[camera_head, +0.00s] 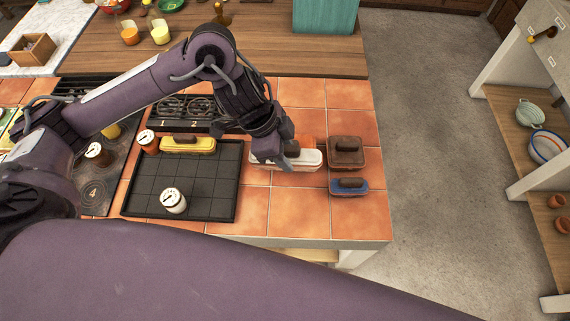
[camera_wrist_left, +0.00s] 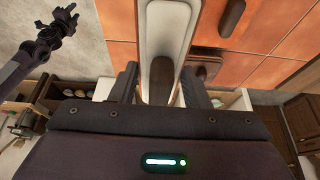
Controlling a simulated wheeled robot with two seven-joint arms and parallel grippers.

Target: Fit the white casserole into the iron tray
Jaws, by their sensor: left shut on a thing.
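The white casserole (camera_head: 308,159) is long and narrow and stands on the orange tiles right of the iron tray. My left gripper (camera_head: 284,158) is over it and shut on its brown handle; the wrist view shows the handle between the fingers (camera_wrist_left: 160,88) and the pale casserole (camera_wrist_left: 150,25) beyond. I cannot tell whether it is lifted. The iron tray (camera_head: 190,188) is black, flat and gridded. It holds a yellow casserole (camera_head: 205,146) at its back edge and a white round jar (camera_head: 173,201) near its front. My right gripper (camera_wrist_left: 62,22) shows small in the wrist view.
A brown square casserole (camera_head: 346,146) and a blue one (camera_head: 350,187) stand close right of the white casserole. A stove (camera_head: 98,190) lies left. Most of the tray's middle and right is bare.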

